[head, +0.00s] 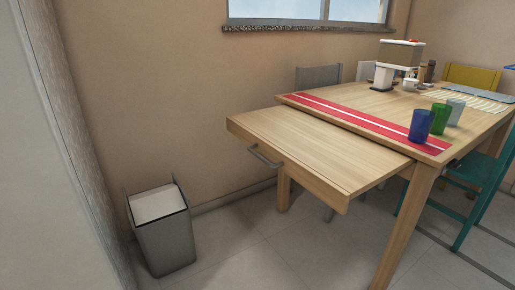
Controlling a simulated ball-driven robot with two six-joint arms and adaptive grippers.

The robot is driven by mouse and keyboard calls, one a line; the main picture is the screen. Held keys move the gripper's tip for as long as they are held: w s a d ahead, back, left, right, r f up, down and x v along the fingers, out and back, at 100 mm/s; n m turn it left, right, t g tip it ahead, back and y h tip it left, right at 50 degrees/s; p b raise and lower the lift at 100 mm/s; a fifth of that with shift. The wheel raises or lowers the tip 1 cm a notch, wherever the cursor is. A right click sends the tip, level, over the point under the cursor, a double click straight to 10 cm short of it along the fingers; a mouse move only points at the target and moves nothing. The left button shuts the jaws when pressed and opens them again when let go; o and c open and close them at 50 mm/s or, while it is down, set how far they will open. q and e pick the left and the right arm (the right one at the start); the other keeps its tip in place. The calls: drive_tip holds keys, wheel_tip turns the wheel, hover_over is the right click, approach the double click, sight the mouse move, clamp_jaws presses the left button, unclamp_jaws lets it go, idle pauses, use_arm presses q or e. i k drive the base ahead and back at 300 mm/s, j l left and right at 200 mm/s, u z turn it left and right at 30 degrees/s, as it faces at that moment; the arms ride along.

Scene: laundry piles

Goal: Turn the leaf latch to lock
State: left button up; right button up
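The wooden table (400,106) has a leaf (310,148) pulled out at its near left end. A grey bar handle (264,157) is on the leaf's end face. A small dark part (452,163) sits under the table's edge near the front corner; it may be the leaf latch, but it is too small to tell its shape or its turn. Neither of my grippers is in view.
A grey bin (162,240) stands by the wall at left. Blue (421,125), green (440,118) and grey (455,112) cups stand near a red runner (350,118). A teal chair (475,190) is at right. Tiled floor (260,265) in front is clear.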

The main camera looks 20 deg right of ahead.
sight(453, 164)
drive_tip(key=z, duration=2)
